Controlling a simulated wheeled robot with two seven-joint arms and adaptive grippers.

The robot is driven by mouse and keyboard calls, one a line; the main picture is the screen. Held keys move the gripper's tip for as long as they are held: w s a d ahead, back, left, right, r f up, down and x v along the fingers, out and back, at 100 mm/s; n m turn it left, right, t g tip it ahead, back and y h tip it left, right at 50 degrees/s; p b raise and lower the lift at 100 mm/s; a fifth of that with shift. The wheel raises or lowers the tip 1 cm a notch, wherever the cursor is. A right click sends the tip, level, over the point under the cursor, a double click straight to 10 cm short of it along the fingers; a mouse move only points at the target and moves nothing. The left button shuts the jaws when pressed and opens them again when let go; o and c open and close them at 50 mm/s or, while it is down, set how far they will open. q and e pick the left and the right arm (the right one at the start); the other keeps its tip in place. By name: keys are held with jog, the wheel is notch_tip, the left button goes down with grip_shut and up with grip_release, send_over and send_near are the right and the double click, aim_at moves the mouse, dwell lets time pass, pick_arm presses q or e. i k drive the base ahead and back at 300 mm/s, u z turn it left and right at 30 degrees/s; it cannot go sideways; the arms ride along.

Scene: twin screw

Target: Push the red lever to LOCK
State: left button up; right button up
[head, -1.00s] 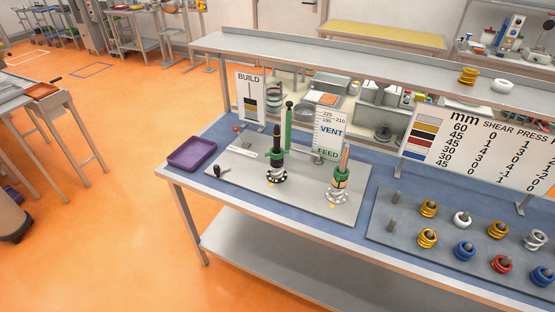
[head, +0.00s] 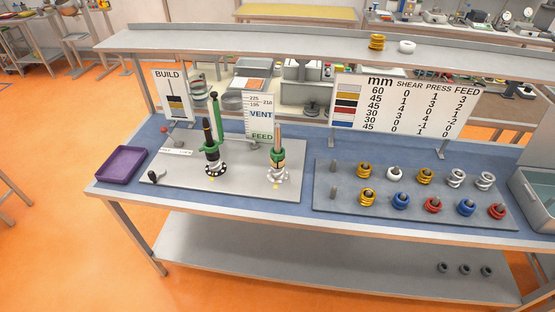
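A small red knob (head: 164,130) shows at the back left of the grey plate (head: 235,188), below the BUILD sign; it looks like the red lever's end. A white strip (head: 176,152) with lettering too small to read lies in front of it. A short black-knobbed handle (head: 154,175) sits at the plate's front left corner. Two upright screw units stand on the plate, one with a black shaft (head: 207,132) and one with a copper-coloured shaft (head: 278,138). Neither of my grippers is in view.
A purple tray (head: 121,164) lies left of the plate. A grey peg board (head: 345,205) with several coloured rings is on the right, before a number chart (head: 405,103). A grey box (head: 538,185) stands at the right edge. Orange floor before the bench is clear.

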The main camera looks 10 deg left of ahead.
aim_at(164, 130)
jog(key=k, duration=1.35)
jog(key=u, duration=0.4)
jog(key=i, duration=0.45)
jog(key=u, duration=1.2)
jog(key=i, duration=0.75)
jog(key=u, duration=0.45)
jog(key=i, duration=0.85)
jog(key=z, duration=0.65)
jog(key=i, duration=0.75)
jog(key=z, duration=1.1)
jog(key=i, duration=0.3)
jog(key=z, duration=0.3)
